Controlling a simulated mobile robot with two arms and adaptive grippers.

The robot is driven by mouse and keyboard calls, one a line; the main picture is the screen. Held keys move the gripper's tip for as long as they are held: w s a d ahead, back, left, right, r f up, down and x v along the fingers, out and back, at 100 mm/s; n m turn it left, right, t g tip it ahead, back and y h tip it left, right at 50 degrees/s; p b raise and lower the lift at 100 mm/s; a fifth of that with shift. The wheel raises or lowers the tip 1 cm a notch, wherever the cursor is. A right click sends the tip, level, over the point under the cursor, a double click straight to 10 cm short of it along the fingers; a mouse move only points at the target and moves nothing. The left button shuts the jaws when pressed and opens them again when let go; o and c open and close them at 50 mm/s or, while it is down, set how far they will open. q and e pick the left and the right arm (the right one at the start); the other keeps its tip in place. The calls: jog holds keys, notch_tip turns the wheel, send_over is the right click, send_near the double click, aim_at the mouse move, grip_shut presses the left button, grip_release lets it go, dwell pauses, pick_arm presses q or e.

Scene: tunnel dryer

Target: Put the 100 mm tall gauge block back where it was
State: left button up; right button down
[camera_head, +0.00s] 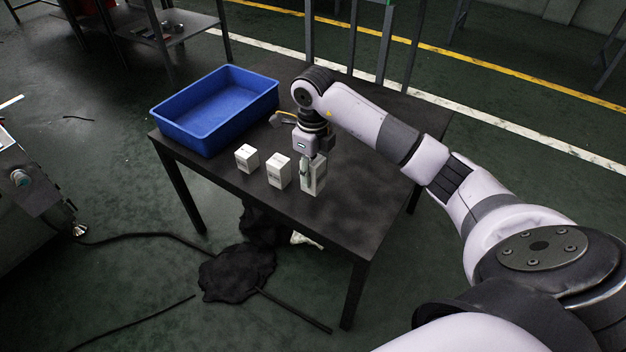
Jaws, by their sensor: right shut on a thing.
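Three white gauge blocks stand in a row on the dark table (345,215). The short block (246,159) is at the left and the middle-height block (279,173) stands beside it. The tallest block (319,178) is at the right end, and I take it as the 100 mm one; its label cannot be read. My right gripper (312,172) points down and is shut on this tallest block, hiding part of it. The block is upright, at or very close to the tabletop; I cannot tell if it touches. My left gripper is not in view.
A blue open crate (180,128) stands on the table's back left, behind the blocks. The table's front and right parts are clear. Black cloth (238,273) and cables lie on the floor below. A machine (30,190) stands at the left.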

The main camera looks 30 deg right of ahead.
aim_at(313, 180)
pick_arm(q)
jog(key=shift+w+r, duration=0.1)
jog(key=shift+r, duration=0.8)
pick_arm(e)
jog(key=shift+f, duration=1.55)
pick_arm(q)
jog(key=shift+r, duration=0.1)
pick_arm(e)
jog(key=c, duration=1)
grip_release()
jog(key=shift+f, duration=0.1)
jog(key=shift+c, duration=0.2)
jog(key=shift+r, duration=0.3)
notch_tip(313, 180, up, 12)
jog(key=shift+f+p, duration=0.2)
jog(key=shift+p, duration=0.55)
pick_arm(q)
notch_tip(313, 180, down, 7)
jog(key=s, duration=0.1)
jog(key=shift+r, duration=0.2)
